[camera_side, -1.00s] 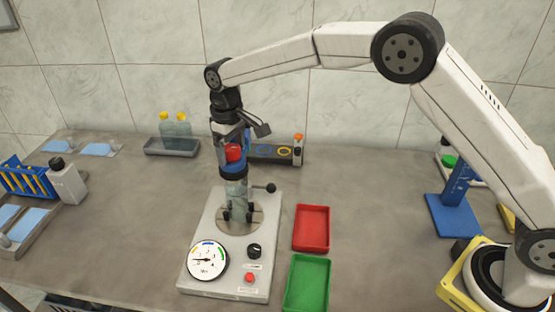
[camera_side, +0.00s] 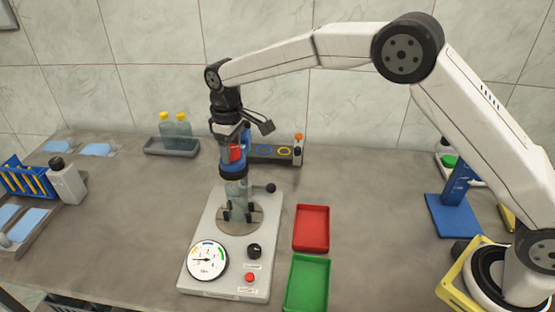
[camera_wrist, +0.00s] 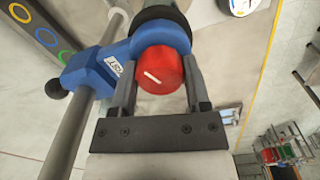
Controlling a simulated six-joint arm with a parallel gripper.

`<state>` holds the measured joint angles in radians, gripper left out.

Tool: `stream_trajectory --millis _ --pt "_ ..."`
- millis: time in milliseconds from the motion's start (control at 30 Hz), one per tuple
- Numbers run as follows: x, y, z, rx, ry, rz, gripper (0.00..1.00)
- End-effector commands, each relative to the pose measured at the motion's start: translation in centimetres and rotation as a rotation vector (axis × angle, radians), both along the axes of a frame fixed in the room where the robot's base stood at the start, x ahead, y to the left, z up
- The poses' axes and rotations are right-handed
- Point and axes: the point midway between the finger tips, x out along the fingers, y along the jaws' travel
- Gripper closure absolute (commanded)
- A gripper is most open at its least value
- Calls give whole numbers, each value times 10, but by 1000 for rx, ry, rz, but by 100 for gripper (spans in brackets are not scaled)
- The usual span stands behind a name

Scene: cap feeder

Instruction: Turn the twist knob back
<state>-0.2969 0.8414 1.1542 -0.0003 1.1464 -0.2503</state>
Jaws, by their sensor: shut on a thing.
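The red twist knob (camera_wrist: 160,70) has a white line mark, tilted in the wrist view. It sits in a blue housing (camera_wrist: 90,68) on a metal post. My gripper (camera_wrist: 160,88) has one dark finger on each side of the knob and is shut on it. In the side view my gripper (camera_side: 233,145) points down over the device, and the red knob (camera_side: 236,154) shows only partly behind a finger. Below it a clear bottle (camera_side: 238,188) stands upright on the round plate of the grey base.
The grey base (camera_side: 203,285) carries a dial gauge (camera_side: 207,260), a black knob (camera_side: 254,251) and a red button (camera_side: 249,277). A red tray (camera_side: 311,229) and a green tray (camera_side: 306,283) lie to its right. A blue rack (camera_side: 28,178) is far left.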

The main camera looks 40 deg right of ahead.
Motion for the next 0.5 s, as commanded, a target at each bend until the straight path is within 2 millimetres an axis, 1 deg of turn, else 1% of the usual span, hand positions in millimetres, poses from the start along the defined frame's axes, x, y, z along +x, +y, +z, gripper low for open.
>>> stream_trajectory --millis 500 --pt "0 1 1 1 -2 413 100"
